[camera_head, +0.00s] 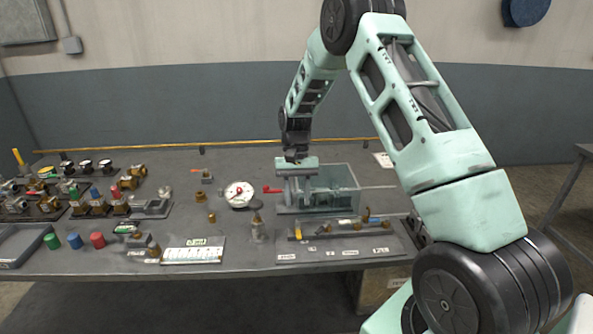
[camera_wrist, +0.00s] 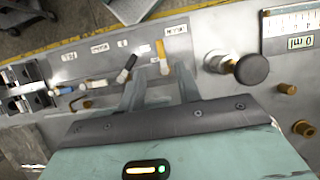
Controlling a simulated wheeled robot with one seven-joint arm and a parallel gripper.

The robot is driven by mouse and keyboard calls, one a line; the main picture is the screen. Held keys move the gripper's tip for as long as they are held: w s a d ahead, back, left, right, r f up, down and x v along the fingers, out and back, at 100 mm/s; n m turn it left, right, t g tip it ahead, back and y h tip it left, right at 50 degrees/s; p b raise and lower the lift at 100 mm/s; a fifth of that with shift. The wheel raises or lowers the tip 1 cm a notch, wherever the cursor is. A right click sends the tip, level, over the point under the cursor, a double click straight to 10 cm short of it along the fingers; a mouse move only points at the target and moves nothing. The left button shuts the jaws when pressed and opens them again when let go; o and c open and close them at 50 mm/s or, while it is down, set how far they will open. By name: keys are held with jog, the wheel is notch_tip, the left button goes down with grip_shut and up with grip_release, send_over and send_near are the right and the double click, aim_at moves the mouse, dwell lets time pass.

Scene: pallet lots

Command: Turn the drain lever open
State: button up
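A clear-walled tank (camera_head: 335,190) stands on the bench, right of centre in the head view. A small red lever (camera_head: 272,189) sticks out at its left side; I take it for the drain lever. My gripper (camera_head: 297,190) points down at the left part of the tank, just right of the red lever. In the wrist view its two fingers (camera_wrist: 160,82) stand apart with nothing seen held between them. The red lever does not show in the wrist view. Whether the fingers touch the tank cannot be told.
A labelled tool board (camera_head: 340,241) with a yellow-handled piece (camera_head: 298,233) lies in front of the tank. A dark-topped fitting (camera_head: 257,228) stands left of the board, and a round gauge (camera_head: 239,194) behind it. Valves crowd the bench's left side. The front edge is near.

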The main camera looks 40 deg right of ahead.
jog(key=b+v, duration=0.1)
jog(key=v, duration=0.8)
jog(key=s+a+r+n, duration=0.15)
jog(key=s+a, duration=0.25)
jog(key=a, duration=0.4)
jog(key=s+a+r+n+t+h, duration=0.1)
jog(key=s+a+n, duration=0.25)
jog(key=a, duration=0.45)
jog(key=s+a+r+n, duration=0.2)
jog(key=s+a, duration=0.2)
jog(key=a, duration=0.4)
jog(key=s+a+f+n+t, duration=0.1)
jog(key=s+a+n, duration=0.2)
jog(key=s, duration=0.7)
jog(key=s+a+n+t, duration=0.1)
jog(key=s+a+n, duration=0.2)
jog(key=s, duration=0.7)
jog(key=shift+a+f+n+t+h, duration=0.3)
jog(key=shift+a+f+n+h, duration=0.1)
jog(key=shift+n, duration=0.3)
jog(key=shift+s, duration=0.1)
